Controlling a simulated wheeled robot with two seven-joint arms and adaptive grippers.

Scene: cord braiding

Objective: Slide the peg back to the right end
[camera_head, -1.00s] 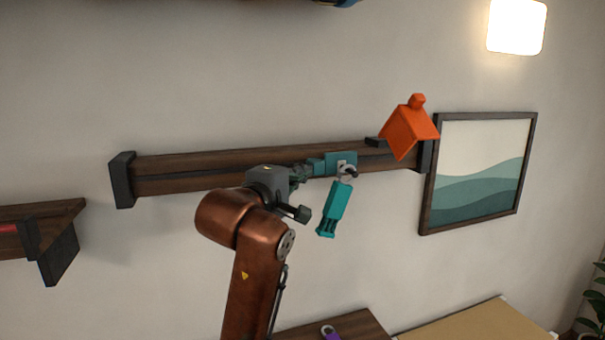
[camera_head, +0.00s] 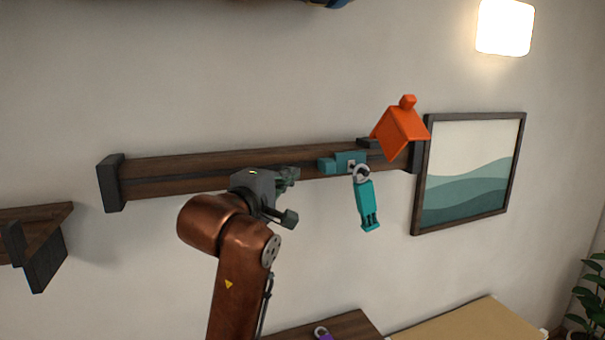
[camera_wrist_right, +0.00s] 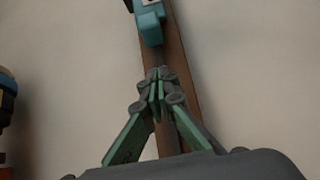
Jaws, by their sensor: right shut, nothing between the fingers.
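The teal peg (camera_head: 347,160) sits on the dark wooden rail (camera_head: 210,167) near its right end, just left of the orange house-shaped piece (camera_head: 401,131). A teal tag (camera_head: 367,205) hangs from the peg by a grey ring. My right gripper (camera_head: 293,175) is shut and empty in front of the rail, left of the peg with a gap between. In the right wrist view the closed fingertips (camera_wrist_right: 158,76) lie over the rail, and the peg (camera_wrist_right: 149,22) is ahead of them, apart. My left gripper is not in view.
Dark end blocks cap the rail; the left one (camera_head: 111,183) shows fully. A framed wave picture (camera_head: 470,172) hangs right of the rail. A wooden shelf (camera_head: 37,226) is at the left. Below are a wooden surface (camera_head: 350,326) with a purple-tagged ring and a tan board (camera_head: 470,322).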

